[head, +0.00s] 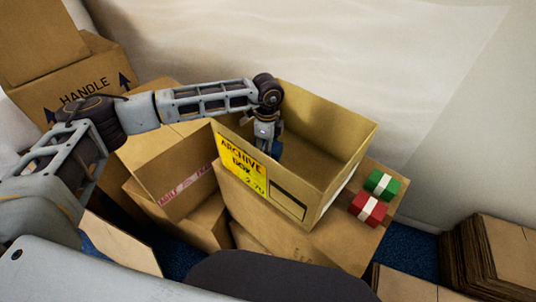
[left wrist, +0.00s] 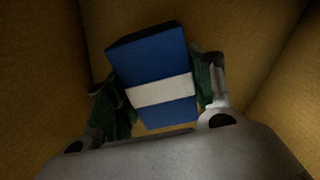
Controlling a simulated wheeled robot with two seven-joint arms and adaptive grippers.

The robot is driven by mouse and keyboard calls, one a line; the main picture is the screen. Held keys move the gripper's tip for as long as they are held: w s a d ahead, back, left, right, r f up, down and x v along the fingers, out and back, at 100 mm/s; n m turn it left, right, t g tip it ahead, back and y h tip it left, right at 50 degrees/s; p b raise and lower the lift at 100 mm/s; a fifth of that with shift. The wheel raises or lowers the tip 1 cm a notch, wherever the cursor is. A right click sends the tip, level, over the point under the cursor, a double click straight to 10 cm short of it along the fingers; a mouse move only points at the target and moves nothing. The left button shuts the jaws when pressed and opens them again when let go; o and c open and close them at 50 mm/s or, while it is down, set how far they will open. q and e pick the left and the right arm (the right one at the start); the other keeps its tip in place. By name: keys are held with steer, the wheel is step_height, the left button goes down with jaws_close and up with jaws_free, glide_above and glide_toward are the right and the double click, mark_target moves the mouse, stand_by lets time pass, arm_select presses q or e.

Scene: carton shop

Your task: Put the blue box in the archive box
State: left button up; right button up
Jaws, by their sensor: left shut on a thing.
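The archive box (head: 325,122) is an open brown carton with a yellow label on its front. It stands on a larger closed carton in the head view. My left gripper (head: 268,148) reaches down inside it, towards its left part. The gripper is shut on the blue box (left wrist: 150,62), which has a white band. In the left wrist view the blue box sits tilted between the two fingers (left wrist: 160,88), with brown carton walls around it. In the head view only a sliver of blue (head: 279,147) shows beside the fingers. Whether it touches the archive box floor is hidden.
A green box (head: 375,190) and a red box (head: 362,203), each with a white band, lie right of the archive box. An open carton (head: 172,175) stands to its left. Flattened cardboard (head: 510,250) is stacked at right. A "HANDLE" carton (head: 60,85) stands at back left.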

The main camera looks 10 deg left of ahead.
arm_select(q)
steer(key=shift+f, duration=0.25)
steer(key=shift+f+p, duration=0.45)
steer(key=shift+f, duration=1.4)
steer(key=shift+f, duration=0.2)
steer(key=o, duration=1.2)
steer(key=shift+c, duration=0.2)
steer(key=shift+r, duration=0.2)
